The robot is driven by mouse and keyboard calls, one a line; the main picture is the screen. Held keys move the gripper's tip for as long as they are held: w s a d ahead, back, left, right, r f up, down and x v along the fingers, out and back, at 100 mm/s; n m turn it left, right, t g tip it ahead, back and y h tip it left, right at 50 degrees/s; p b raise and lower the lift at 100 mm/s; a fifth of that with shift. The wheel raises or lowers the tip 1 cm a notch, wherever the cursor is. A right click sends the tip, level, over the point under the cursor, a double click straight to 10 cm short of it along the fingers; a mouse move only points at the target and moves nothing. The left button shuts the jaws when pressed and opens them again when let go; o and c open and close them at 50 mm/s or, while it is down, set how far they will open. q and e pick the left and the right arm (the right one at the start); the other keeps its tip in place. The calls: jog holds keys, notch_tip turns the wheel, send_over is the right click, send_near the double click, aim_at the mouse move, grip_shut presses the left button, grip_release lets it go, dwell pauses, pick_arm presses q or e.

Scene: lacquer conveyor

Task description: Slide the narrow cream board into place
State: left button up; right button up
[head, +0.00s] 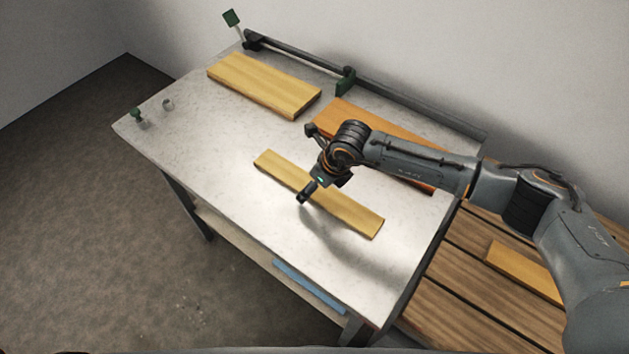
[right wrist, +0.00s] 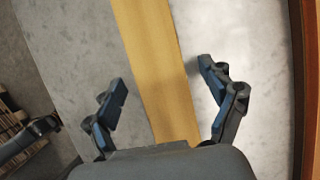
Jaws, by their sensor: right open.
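The narrow board (head: 357,215), pale yellow, lies flat and at a slant in the middle of the grey table. It also runs lengthwise through the right wrist view (right wrist: 158,70). My right gripper (head: 311,165) is over the middle of this board, and the arm hides part of it. In the right wrist view, my right gripper's fingers (right wrist: 159,85) are open, one on each side of the board, with gaps between. I cannot tell the gripper's exact height above the table. My left gripper is not in view.
A wider yellow board (head: 263,85) lies at the back left, and an orange board (head: 350,115) lies behind my gripper. A dark rail (head: 390,92) with a green stop (head: 346,82) runs along the back edge. Another board (head: 522,269) lies on the slatted conveyor (head: 460,300).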

aim_at(370, 222)
jog(key=shift+c, duration=1.3)
jog(key=shift+r, duration=0.1)
jog(key=c, duration=1.2)
jog(key=shift+o, duration=0.2)
jog(key=shift+s+d+p, duration=0.6)
jog(key=shift+s+d, duration=0.3)
jog(key=shift+d, duration=0.3)
jog(key=shift+s+d+p, duration=0.35)
jog(key=shift+s+d, duration=0.45)
jog(key=shift+d, duration=0.3)
jog(key=shift+s+d+p, duration=0.3)
jog(key=shift+s+d, duration=0.45)
jog(key=shift+d, duration=0.3)
jog(key=shift+s+d+p, duration=0.15)
jog(key=shift+s+d, duration=0.6)
jog(key=shift+d, duration=0.25)
jog(key=shift+s+d+p, duration=0.2)
jog(key=shift+s+d, duration=0.6)
jog(key=shift+d, duration=0.25)
jog(key=shift+s+d+p, duration=0.15)
jog(key=shift+s+d, duration=0.6)
jog(key=shift+d, duration=0.25)
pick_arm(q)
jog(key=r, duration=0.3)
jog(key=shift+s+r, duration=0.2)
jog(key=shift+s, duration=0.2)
pick_arm(e)
jog(key=shift+d, duration=0.1)
jog(key=shift+s+d, duration=0.1)
